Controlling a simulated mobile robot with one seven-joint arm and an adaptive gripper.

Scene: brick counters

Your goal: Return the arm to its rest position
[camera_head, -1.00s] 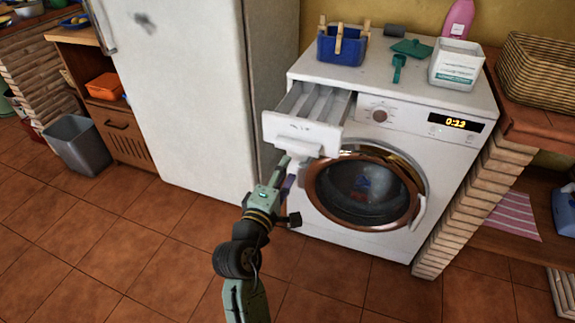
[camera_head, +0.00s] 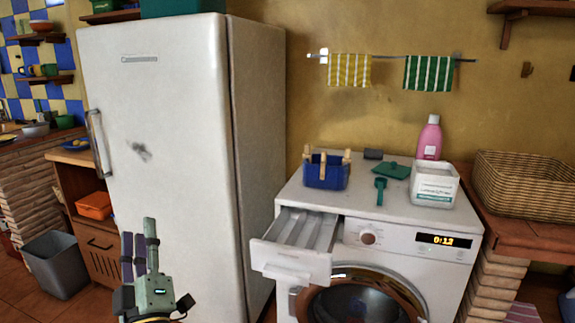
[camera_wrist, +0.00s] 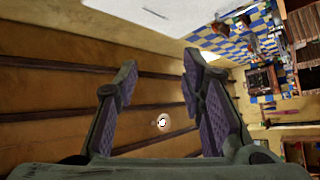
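My gripper (camera_head: 139,238) points upward at the lower left of the head view, in front of the white fridge (camera_head: 165,120). It is to the left of the washing machine's detergent drawer (camera_head: 290,262) and apart from it. In the wrist view my gripper (camera_wrist: 160,66) has its two purple-padded fingers spread, with nothing between them. The wrist camera looks up at wooden ceiling beams, with a white surface at the top and a blue-and-yellow tiled wall at the right. Most of my arm is hidden below the head view.
The washing machine (camera_head: 400,240) has its drawer pulled out. A blue caddy (camera_head: 327,175), a white tub (camera_head: 435,184) and a pink bottle (camera_head: 430,138) stand on top. A wicker basket (camera_head: 530,187) is at right, a grey bin (camera_head: 55,265) at left.

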